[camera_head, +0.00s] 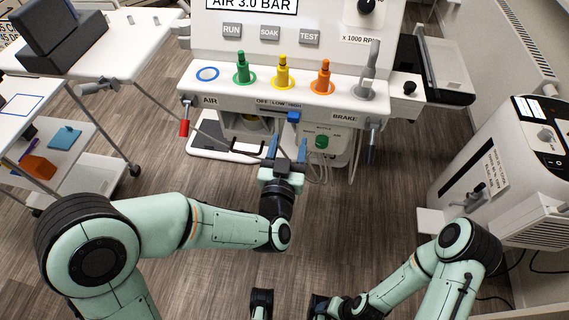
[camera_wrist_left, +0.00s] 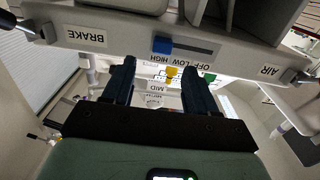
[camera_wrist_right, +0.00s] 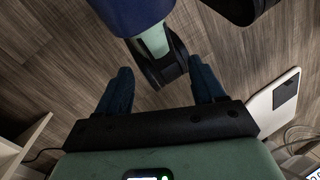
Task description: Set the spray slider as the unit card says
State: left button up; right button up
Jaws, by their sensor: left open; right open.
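The spray slider is a blue knob (camera_head: 293,117) on a dark slot in the front edge of the white unit (camera_head: 225,97). The slot's labels read OFF, LOW and HIGH; the knob is at the HIGH end. The knob also shows in the left wrist view (camera_wrist_left: 162,45). My left gripper (camera_head: 286,150) is open and empty, just below and in front of the knob, apart from it. In the left wrist view its fingers (camera_wrist_left: 157,70) point towards the slot. My right gripper (camera_wrist_right: 160,70) is open and empty over the floor. I cannot identify the unit card for certain.
Green (camera_head: 242,74), yellow (camera_head: 282,76) and orange (camera_head: 322,82) plugs stand on the unit's ledge. A red-handled AIR lever (camera_head: 184,122) and a BRAKE lever (camera_head: 372,145) flank the slider. A green knob (camera_head: 321,142) sits below. A white cabinet (camera_head: 475,165) stands right.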

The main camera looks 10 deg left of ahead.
pick_arm(q)
jog(key=s+b, duration=0.2)
jog(key=s, duration=0.4)
jog(key=shift+s, duration=0.2)
pick_arm(e)
jog(key=shift+w+d+f+t, duration=0.15)
jog(key=shift+w+d+f, duration=0.05)
jog(key=shift+w+f, duration=0.35)
jog(key=shift+w+d+f+t, duration=0.15)
jog(key=shift+w+f, duration=0.25)
jog(key=shift+f, duration=0.1)
